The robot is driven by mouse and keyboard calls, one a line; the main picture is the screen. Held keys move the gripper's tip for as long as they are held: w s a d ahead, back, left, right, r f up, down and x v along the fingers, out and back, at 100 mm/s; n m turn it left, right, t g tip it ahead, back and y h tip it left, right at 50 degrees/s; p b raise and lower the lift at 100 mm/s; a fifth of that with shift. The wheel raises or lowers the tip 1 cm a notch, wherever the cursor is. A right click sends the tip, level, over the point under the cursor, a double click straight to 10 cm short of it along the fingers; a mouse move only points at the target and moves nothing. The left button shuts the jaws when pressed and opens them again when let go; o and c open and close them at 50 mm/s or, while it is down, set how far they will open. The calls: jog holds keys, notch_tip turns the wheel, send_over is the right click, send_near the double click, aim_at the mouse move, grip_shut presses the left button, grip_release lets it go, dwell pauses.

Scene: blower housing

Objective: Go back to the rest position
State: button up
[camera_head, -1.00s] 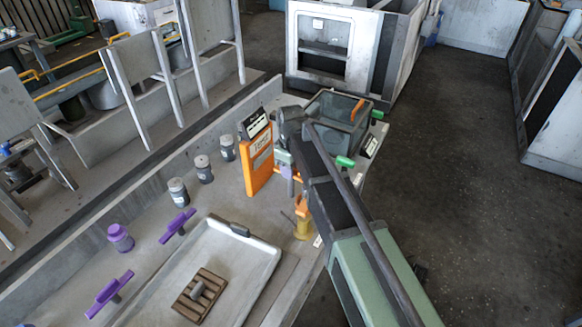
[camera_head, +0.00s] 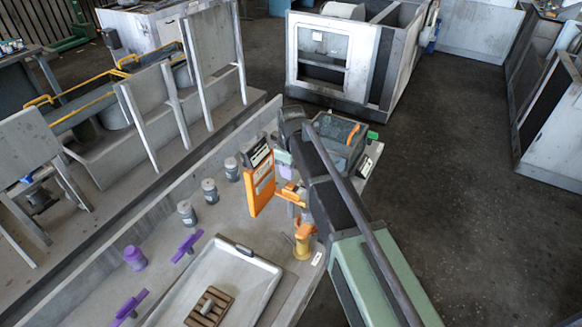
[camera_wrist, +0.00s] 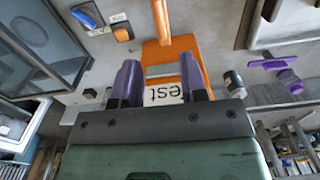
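My gripper (camera_wrist: 159,78) shows in the wrist view as two purple fingers held apart with nothing between them. Behind them is the orange box (camera_wrist: 172,62) with a white label, part of it covered by the fingers. In the head view the orange box (camera_head: 260,182) stands upright on the bench. My arm reaches over the bench just right of the box, and its end is partly hidden there by its own links. I cannot tell the exact gap between my fingers and the box.
A grey box with a clear lid (camera_head: 340,140) stands at the bench's far end. Several grey knobs (camera_head: 209,190), purple handles (camera_head: 187,247) and a pale tray (camera_head: 250,285) are along the bench (camera_head: 225,225). The floor to the right (camera_head: 470,200) is clear.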

jog(key=shift+f, duration=0.1)
jog(key=s+d+m, duration=1.2)
jog(key=s+d, duration=0.7)
jog(key=s, duration=0.1)
